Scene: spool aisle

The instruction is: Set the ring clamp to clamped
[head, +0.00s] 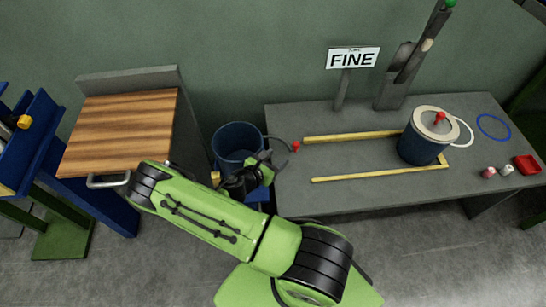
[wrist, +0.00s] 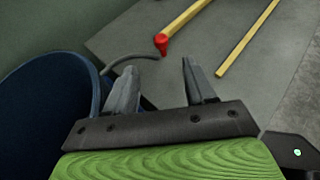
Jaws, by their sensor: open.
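A dark blue drum (head: 228,137) stands between the wooden-topped bench and the grey table. A thin grey curved lever (head: 281,138) with a red tip (head: 295,147) sticks out from its rim to the right; it looks like the ring clamp's handle, swung outward. In the wrist view the red tip (wrist: 161,44) shows just beyond my gripper (wrist: 158,70), between the lines of its two fingers. The fingers are open and empty. The drum (wrist: 42,105) fills the left of that view. My gripper (head: 266,160) is beside the drum's right side in the head view.
The grey table (head: 375,150) carries yellow strips (head: 350,136), a lidded blue drum (head: 419,148), a blue ring (head: 493,127), a red tray (head: 527,165) and small caps. A FINE sign (head: 352,58) stands at its back. The wooden-topped bench (head: 125,130) is left.

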